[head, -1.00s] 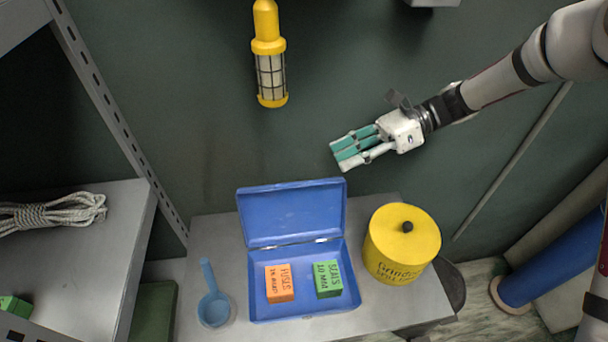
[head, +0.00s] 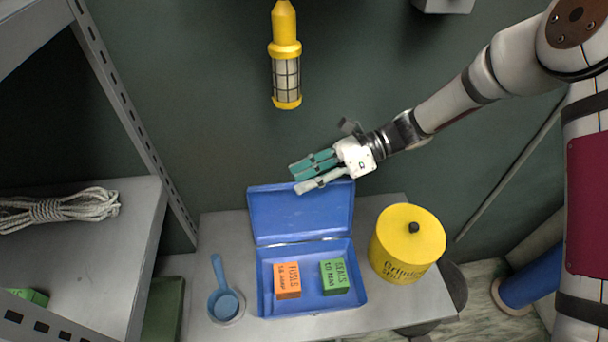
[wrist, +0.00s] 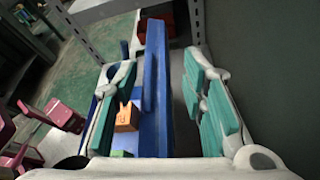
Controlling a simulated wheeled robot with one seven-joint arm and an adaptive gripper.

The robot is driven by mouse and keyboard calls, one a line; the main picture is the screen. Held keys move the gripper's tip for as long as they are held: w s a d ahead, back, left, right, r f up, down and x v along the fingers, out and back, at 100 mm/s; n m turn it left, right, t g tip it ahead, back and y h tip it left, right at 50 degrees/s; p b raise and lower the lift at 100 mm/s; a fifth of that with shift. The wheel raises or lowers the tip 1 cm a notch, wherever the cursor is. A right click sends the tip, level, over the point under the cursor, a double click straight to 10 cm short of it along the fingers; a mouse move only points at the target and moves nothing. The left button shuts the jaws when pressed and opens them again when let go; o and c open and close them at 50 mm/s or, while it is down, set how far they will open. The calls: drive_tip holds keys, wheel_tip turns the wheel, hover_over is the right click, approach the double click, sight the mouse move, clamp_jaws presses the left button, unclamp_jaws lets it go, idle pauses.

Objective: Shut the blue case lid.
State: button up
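The blue case (head: 312,307) stands on a grey bench with its lid (head: 300,215) raised, leaning back toward the wall. An orange fuses box (head: 287,281) and a green seals box (head: 335,278) sit inside it. My gripper (head: 297,179) is open and empty, its fingers pointing left at the lid's top edge. In the wrist view, my gripper (wrist: 160,66) has its fingers wide apart, with the blue lid (wrist: 153,75) appearing between them. The orange box (wrist: 127,117) shows beside the left finger. I cannot tell whether a finger touches the lid.
A yellow tin (head: 405,245) stands right of the case, and a blue scoop (head: 222,300) lies to its left. A yellow lamp (head: 286,65) hangs above. A shelf with coiled rope (head: 60,206) stands at the left. The dark wall is close behind the bench.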

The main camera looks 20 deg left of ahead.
drive_tip(key=shift+w+a, duration=0.25)
clamp_jaws()
drive_tip(key=shift+r, duration=0.1)
